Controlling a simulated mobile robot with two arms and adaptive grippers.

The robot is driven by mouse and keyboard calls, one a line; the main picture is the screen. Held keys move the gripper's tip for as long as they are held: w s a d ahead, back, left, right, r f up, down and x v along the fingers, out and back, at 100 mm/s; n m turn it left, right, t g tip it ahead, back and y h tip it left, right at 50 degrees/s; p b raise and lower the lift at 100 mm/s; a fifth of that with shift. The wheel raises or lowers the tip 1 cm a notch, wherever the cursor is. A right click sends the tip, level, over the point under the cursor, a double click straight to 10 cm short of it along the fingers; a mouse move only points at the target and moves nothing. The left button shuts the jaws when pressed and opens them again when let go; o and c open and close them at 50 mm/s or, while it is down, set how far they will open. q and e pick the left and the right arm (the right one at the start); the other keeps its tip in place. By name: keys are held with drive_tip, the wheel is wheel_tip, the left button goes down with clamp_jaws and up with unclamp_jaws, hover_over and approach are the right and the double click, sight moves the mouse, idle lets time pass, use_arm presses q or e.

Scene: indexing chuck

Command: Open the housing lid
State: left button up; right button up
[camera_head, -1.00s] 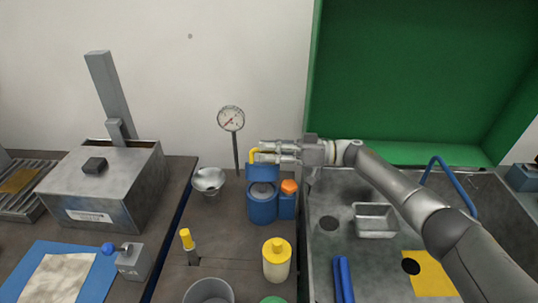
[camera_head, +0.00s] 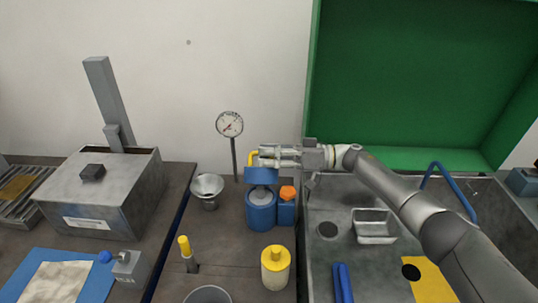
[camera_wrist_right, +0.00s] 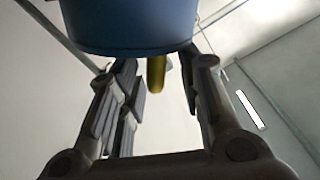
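The blue round housing (camera_head: 261,214) stands on the dark bench, with a grey inner part showing at its top. Its blue lid (camera_head: 261,176) stands tilted up at the back, and a yellow handle (camera_head: 252,158) shows at its upper left. My right gripper (camera_head: 263,157) reaches in from the right at the raised lid's upper edge. In the right wrist view the blue lid (camera_wrist_right: 125,25) covers the top, and the yellow handle (camera_wrist_right: 156,73) shows between the spread fingers, apart from both. The fingertips are partly hidden behind the lid. My left gripper is not in view.
An orange-topped blue part (camera_head: 286,208) adjoins the housing. A dial gauge (camera_head: 230,125) on a post and a metal funnel (camera_head: 207,188) stand to the left. A yellow-capped bottle (camera_head: 275,268) stands in front.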

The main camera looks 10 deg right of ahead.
drive_tip(key=s+d, duration=0.2)
drive_tip(key=d, duration=1)
drive_tip(key=shift+s, duration=0.15)
drive_tip(key=shift+a, duration=0.1)
drive_tip(key=shift+c, duration=0.4)
